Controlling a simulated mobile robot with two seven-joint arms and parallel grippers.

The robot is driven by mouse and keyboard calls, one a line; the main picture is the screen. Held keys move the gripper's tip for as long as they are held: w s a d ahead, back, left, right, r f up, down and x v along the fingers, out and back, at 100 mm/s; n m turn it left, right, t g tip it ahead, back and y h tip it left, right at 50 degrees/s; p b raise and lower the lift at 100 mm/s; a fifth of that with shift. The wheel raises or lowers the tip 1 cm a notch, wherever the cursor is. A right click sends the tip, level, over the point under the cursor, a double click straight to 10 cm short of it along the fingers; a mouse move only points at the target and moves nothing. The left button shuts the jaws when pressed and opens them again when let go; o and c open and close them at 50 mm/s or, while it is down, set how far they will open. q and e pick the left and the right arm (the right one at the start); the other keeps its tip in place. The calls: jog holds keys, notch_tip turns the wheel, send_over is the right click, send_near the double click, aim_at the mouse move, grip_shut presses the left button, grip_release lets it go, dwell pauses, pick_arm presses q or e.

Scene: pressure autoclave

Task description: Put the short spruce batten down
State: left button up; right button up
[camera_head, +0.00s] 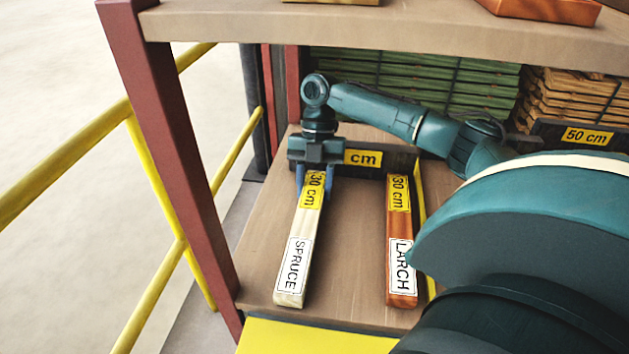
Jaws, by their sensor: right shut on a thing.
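The short spruce batten (299,240) is pale, with a white SPRUCE label and a yellow 30 cm label. It lies lengthwise at the left of the lower shelf. My right gripper (313,182) points down and is shut on its far end. The batten is level with the shelf board (345,260); I cannot tell whether it rests on the board or is just above it. My left gripper is not in view.
A reddish larch batten (400,240), also marked 30 cm, lies to the right. A dark divider (380,160) with a yellow sign stands behind. Green stacked boards (420,85) are at the back. A red post (175,150) and yellow railing (75,163) are left; an upper shelf (400,30) hangs above.

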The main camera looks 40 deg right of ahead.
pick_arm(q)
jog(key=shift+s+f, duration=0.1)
pick_arm(e)
jog(key=shift+f, duration=0.25)
jog(key=o, duration=1)
jog(key=shift+f, duration=0.1)
jog(key=shift+o, duration=0.3)
jog(key=shift+s, duration=0.1)
jog(key=shift+r, duration=0.3)
pick_arm(q)
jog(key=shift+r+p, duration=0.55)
jog(key=shift+p, duration=0.4)
pick_arm(e)
jog(key=v, duration=1.2)
jog(key=shift+r, duration=0.35)
